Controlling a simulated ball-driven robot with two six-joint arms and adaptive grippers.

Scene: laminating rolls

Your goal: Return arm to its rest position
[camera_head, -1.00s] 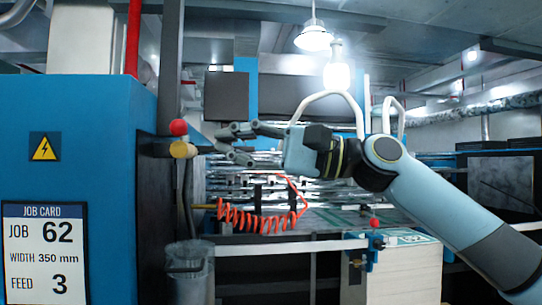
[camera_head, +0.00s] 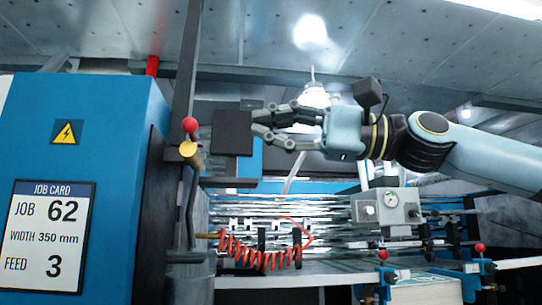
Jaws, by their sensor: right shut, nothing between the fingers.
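My right arm (camera_head: 485,155) comes in from the right edge, raised in front of the machine. Its right gripper (camera_head: 262,125) points left, with its fingertips at the right edge of a dark flat panel in the picture. I see nothing held between the fingers. A lever with a red ball knob (camera_head: 190,124) and a yellow-brass end (camera_head: 187,149) stands left of the gripper, clearly apart from it in the picture. My left gripper is not in view.
A blue cabinet (camera_head: 110,110) with a job card (camera_head: 50,237) reading job 62, width 350 mm, feed 3 fills the left. An orange coiled hose (camera_head: 260,256) hangs below the gripper. A grey gauge box (camera_head: 386,208) and red-knobbed clamps (camera_head: 383,254) are lower right.

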